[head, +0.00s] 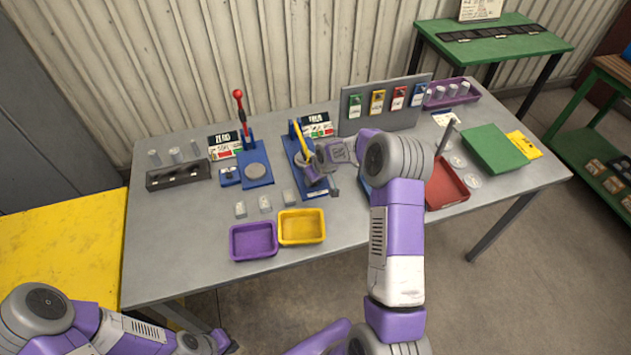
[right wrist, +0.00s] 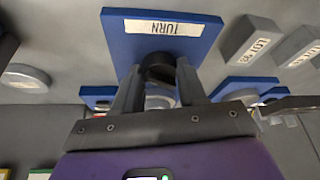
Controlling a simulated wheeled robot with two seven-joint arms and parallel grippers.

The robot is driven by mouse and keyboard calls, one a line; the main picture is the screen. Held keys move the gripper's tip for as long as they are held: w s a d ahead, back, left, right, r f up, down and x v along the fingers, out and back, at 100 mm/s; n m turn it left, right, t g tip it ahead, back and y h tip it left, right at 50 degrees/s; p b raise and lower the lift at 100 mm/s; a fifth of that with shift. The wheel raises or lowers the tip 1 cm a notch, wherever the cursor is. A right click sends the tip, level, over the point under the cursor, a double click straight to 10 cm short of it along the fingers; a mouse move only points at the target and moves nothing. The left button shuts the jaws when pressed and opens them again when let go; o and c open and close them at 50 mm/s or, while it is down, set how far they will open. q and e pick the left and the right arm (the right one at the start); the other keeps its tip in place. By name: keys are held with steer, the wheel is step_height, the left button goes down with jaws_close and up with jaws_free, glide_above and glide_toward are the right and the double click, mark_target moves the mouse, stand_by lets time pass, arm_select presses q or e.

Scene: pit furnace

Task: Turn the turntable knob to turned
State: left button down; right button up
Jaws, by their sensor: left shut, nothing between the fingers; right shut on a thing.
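The turntable stands on a blue base plate (right wrist: 122,48) with a white label reading TURN, upside down in the right wrist view. The plate (head: 311,193) also shows in the head view, partly behind my right gripper (head: 322,182). The dark round knob (right wrist: 158,66) sits between the two fingers of my right gripper (right wrist: 158,80), which is shut on it. The gripper hides much of the turntable, and no mark showing the knob's angle is visible. My left gripper (head: 228,345) is low at the bottom left, shut and empty, off the table.
A yellow lever (head: 301,135) rises close behind my right gripper. A red lever (head: 241,110) stands to its left. Small grey blocks (head: 265,203), a purple tray (head: 253,241) and a yellow tray (head: 302,227) lie in front. The table's front left is clear.

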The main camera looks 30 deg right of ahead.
steer(key=shift+m, duration=0.3)
steer(key=o, duration=1.1)
steer(key=shift+c, duration=0.2)
steer(key=v, duration=0.7)
steer(key=shift+s+r, duration=0.2)
